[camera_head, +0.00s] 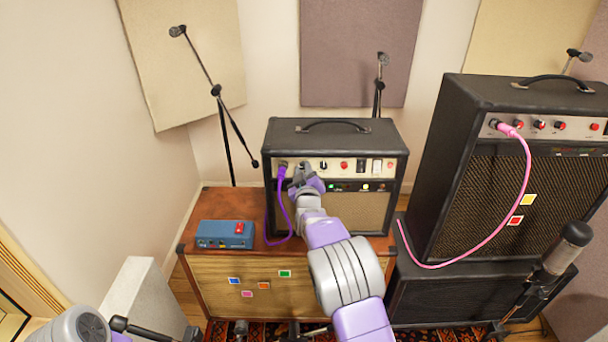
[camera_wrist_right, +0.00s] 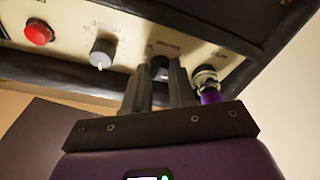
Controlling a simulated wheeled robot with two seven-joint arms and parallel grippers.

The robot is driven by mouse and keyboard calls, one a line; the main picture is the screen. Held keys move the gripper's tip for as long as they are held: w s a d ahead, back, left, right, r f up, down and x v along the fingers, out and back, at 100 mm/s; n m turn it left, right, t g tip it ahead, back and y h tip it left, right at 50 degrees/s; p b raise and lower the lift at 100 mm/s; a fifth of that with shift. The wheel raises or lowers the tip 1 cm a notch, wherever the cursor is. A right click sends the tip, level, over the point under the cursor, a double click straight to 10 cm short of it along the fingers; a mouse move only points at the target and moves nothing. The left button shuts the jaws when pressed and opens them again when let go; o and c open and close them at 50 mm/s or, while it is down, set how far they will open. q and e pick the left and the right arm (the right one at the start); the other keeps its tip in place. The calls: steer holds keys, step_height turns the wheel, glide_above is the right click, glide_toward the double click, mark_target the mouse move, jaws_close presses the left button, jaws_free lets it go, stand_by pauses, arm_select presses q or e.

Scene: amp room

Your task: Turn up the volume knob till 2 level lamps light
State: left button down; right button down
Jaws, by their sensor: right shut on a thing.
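The small black amp (camera_head: 335,136) stands on a brown cabinet, its cream control panel facing me. My right gripper (camera_head: 304,174) reaches the left part of this panel and covers the knob there. In the right wrist view my right gripper (camera_wrist_right: 159,76) is shut on a dark knob (camera_wrist_right: 160,66), one finger on each side. A small, hard-to-read label sits by that knob. Below the panel are small level lamps: a green glow (camera_head: 335,187) and a bright yellowish one (camera_head: 365,187) show. The gripper may hide others. My left gripper is out of view.
A purple cable (camera_head: 285,205) plugs in just left of the gripped knob, close to my finger. A grey knob (camera_wrist_right: 102,53) and red button (camera_wrist_right: 39,33) sit on its other side. A blue box (camera_head: 225,233) rests on the cabinet. A larger amp (camera_head: 485,165) stands right.

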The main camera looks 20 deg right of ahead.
steer(key=m+h+b, duration=0.1)
steer(key=m, duration=0.2)
steer(key=shift+a+f+m, duration=0.1)
steer(key=shift+m, duration=0.3)
steer(key=shift+a+m+h, duration=0.1)
steer(key=shift+m+h, duration=0.5)
steer(key=shift+m, duration=1.4)
steer(key=c, duration=1.2)
jaws_free()
steer(key=shift+r+p+v, duration=0.2)
steer(key=shift+p+v, duration=0.1)
steer(key=shift+v, duration=3.45)
steer(key=shift+a, duration=0.1)
